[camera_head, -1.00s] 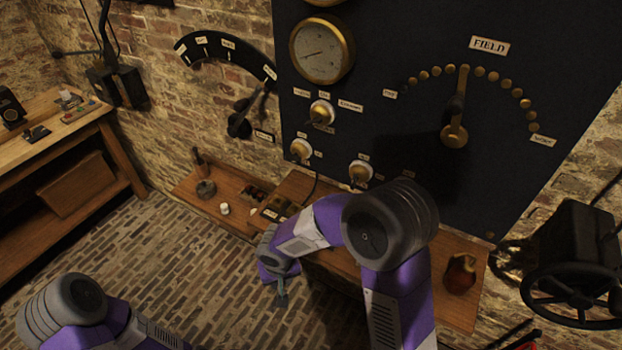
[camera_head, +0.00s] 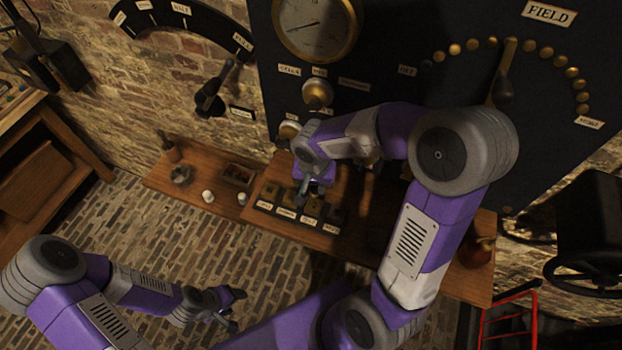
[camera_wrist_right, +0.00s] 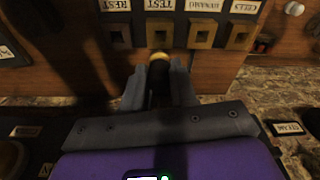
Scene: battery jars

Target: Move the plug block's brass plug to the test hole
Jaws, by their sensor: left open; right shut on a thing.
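The plug block (camera_head: 320,209) lies on the wooden shelf below the panel, with labelled brass sockets in a row. In the right wrist view its labels read REST, TEST, DYNAMO and CELLS. My right gripper (camera_head: 302,197) is over the block and covers part of it. In the right wrist view the right gripper (camera_wrist_right: 160,88) is shut on the brass plug (camera_wrist_right: 159,60), whose rounded brass end shows between the fingers. The plug lines up with the TEST socket (camera_wrist_right: 158,32); I cannot tell whether it touches it. My left gripper (camera_head: 237,309) is open and empty, low over the brick floor.
The dark panel (camera_head: 385,55) with gauge and knobs rises behind the shelf (camera_head: 160,186). Small white pots (camera_head: 208,196) and a tray (camera_head: 238,174) stand left of the block. A reddish jar (camera_head: 481,250) stands at the shelf's right end.

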